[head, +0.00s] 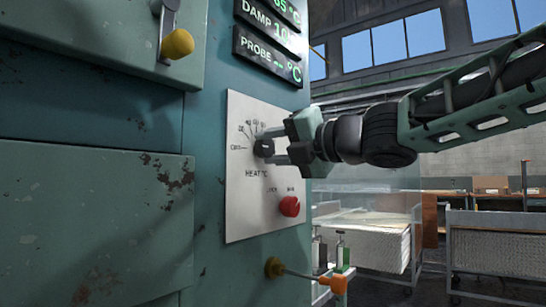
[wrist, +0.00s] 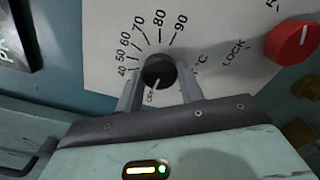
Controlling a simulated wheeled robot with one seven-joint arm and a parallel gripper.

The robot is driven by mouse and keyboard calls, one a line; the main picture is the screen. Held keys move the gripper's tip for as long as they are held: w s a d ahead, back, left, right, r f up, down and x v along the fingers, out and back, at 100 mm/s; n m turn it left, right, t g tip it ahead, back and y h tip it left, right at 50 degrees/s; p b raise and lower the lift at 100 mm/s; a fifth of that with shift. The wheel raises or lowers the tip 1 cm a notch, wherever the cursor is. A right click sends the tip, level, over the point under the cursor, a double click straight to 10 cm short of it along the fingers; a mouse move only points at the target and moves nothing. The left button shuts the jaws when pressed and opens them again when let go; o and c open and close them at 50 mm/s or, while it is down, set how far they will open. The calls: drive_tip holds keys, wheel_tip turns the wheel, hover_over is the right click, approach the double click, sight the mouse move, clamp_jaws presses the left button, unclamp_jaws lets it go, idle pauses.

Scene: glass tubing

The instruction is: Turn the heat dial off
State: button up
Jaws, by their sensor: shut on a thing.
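The heat dial (head: 264,148) is a black round knob on a pale panel (head: 245,215) marked HEAT °C. My gripper (head: 272,152) reaches it from the right, its two fingers shut on the dial. In the wrist view the dial (wrist: 158,71) sits between the fingertips of my gripper (wrist: 158,85). A white pointer line on the dial points down and slightly left, towards a small mark that seems to read OFF. The numbers 40 to 90 run around the dial from its left to its upper right.
A red knob (head: 289,206) marked LOCK sits below right of the dial; it also shows in the wrist view (wrist: 292,40). Displays (head: 268,55) are above the panel. A lever with an orange end (head: 337,285) juts out below. Wire carts (head: 375,235) stand behind.

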drive_tip(key=shift+f+n+b, duration=0.1)
drive_tip(key=shift+n+b, duration=0.2)
drive_tip(key=shift+n, duration=0.4)
drive_tip(key=o, duration=1)
